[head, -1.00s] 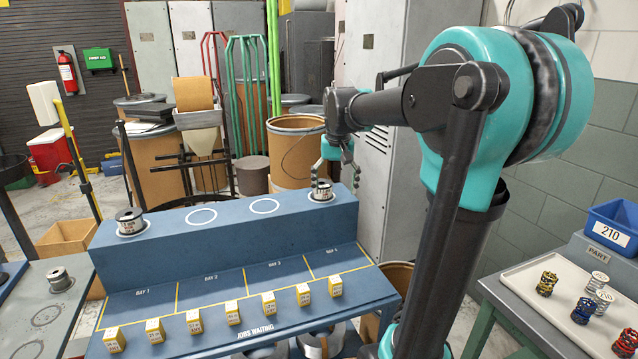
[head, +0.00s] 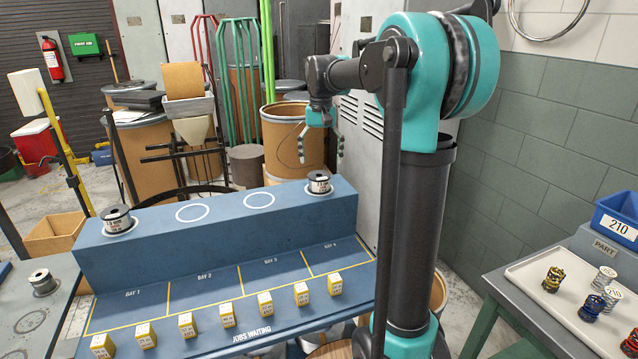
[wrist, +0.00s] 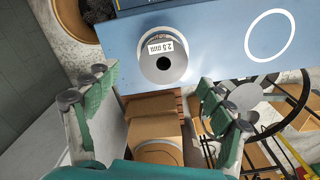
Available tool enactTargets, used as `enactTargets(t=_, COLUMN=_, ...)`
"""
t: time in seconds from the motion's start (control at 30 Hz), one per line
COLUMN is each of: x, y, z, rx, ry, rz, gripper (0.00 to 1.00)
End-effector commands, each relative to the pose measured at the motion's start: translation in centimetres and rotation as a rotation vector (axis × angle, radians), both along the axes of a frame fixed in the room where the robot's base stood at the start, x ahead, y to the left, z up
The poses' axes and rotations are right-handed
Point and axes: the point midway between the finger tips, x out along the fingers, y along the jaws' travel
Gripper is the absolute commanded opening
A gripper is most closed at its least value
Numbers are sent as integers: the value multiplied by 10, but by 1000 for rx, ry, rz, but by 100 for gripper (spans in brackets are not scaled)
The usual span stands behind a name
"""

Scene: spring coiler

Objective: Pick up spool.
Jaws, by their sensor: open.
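One spool (head: 319,183) of wire stands upright on the right end of the raised blue shelf. In the wrist view this spool (wrist: 163,60) carries a label reading 2.5 mm. A second spool (head: 117,219) stands at the shelf's left end, and another spool (head: 42,281) sits on the grey table at the far left. My gripper (head: 320,145) is open and empty, above and a little behind the right-end spool. In the wrist view my gripper (wrist: 160,112) has its fingers spread wide, with the spool ahead of them and not between them.
The blue shelf (head: 225,232) has two empty white rings between its spools. Several yellow tags (head: 226,313) line the bay board below. A cardboard drum (head: 285,150) stands behind the shelf. A tray (head: 540,290) with several springs and a blue bin (head: 618,215) are at the right.

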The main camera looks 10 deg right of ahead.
Motion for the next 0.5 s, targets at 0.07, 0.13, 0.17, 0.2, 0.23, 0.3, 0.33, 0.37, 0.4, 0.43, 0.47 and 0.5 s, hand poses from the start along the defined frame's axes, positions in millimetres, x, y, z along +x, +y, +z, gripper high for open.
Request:
enactTargets(t=0.07, x=0, y=0, z=-12, rx=0, ry=0, rz=0, gripper=82)
enactTargets(t=0.13, x=0, y=0, z=-19, rx=0, ry=0, rz=0, gripper=82)
enactTargets(t=0.17, x=0, y=0, z=-21, rx=0, ry=0, rz=0, gripper=82)
enactTargets(t=0.2, x=0, y=0, z=-23, rx=0, ry=0, rz=0, gripper=82)
enactTargets(t=0.23, x=0, y=0, z=-24, rx=0, ry=0, rz=0, gripper=82)
enactTargets(t=0.3, x=0, y=1, z=-27, rx=0, ry=0, rz=0, gripper=82)
enactTargets(t=0.33, x=1, y=1, z=-30, rx=0, ry=0, rz=1, gripper=82)
enactTargets(t=0.37, x=1, y=2, z=-34, rx=0, ry=0, rz=1, gripper=82)
enactTargets(t=0.4, x=1, y=3, z=-39, rx=0, ry=0, rz=1, gripper=82)
enactTargets(t=0.43, x=2, y=4, z=-43, rx=0, ry=0, rz=1, gripper=82)
enactTargets(t=0.47, x=2, y=5, z=-48, rx=0, ry=0, rz=2, gripper=82)
enactTargets(t=0.5, x=2, y=6, z=-54, rx=0, ry=0, rz=2, gripper=82)
